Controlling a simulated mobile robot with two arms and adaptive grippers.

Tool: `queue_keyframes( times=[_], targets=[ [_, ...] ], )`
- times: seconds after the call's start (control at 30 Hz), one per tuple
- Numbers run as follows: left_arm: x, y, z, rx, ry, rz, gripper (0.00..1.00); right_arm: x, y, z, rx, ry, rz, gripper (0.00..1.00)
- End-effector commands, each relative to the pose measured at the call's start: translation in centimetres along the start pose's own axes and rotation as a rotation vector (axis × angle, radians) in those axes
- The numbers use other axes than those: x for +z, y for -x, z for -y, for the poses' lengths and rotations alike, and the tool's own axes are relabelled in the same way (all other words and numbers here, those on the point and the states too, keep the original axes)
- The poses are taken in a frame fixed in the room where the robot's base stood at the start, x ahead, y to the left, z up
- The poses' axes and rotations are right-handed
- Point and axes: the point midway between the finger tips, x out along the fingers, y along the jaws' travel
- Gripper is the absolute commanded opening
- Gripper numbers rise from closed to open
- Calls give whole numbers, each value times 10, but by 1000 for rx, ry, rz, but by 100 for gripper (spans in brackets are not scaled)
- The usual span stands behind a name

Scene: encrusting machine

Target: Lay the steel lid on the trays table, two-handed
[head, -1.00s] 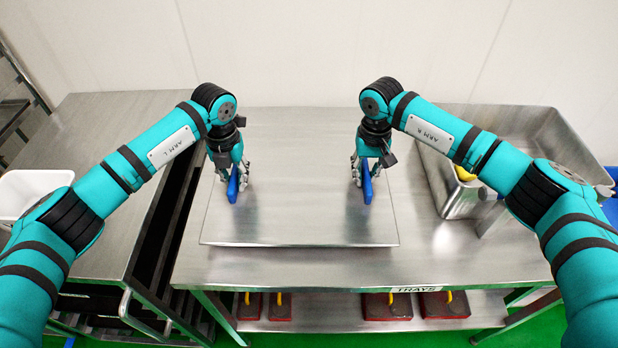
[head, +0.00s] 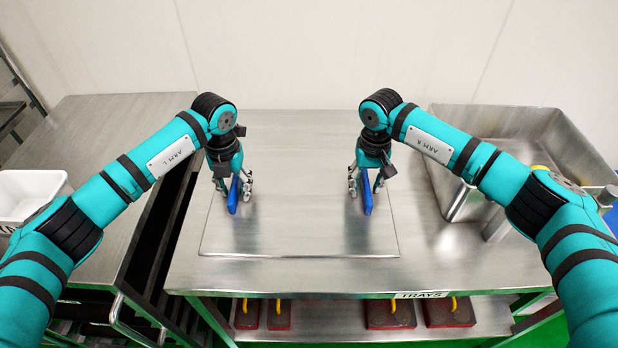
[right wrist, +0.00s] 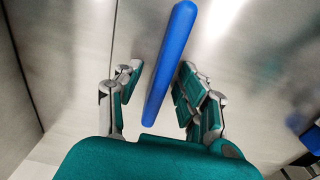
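The steel lid (head: 300,235), a flat plate with two blue handles, lies flat on the trays table (head: 270,277). My left gripper (head: 234,182) is around the left blue handle (head: 233,200), its fingers spread to either side. My right gripper (head: 365,182) is likewise around the right blue handle (head: 367,200). In the right wrist view this handle (right wrist: 170,65) passes between the spread fingers of my right gripper (right wrist: 160,95), with a clear gap at the left finger. The lid's far edge is hard to make out.
A deep steel sink or basin (head: 455,190) stands at the right of the table. A separate steel bench (head: 90,150) with a white bin (head: 50,183) is at the left, across a dark gap. Red blocks with yellow handles (head: 390,313) sit on the lower shelf. Bare table lies before the lid.

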Motion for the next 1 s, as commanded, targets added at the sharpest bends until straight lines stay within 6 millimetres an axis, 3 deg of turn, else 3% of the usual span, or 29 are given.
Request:
queue_keyframes(
  times=[0.5, 0.77, 1.0],
  targets=[
    [1, 98, -1, 1, 0, 4, 39, 0, 0, 0, 0, 1, 0, 39],
    [0, 115, -1, 1, 1, 1, 39, 0, 6, 0, -1, 1, -1, 39],
    [0, 116, -1, 1, 1, 1, 39, -2, 48, 0, -1, 0, -5, 39]
  ],
)
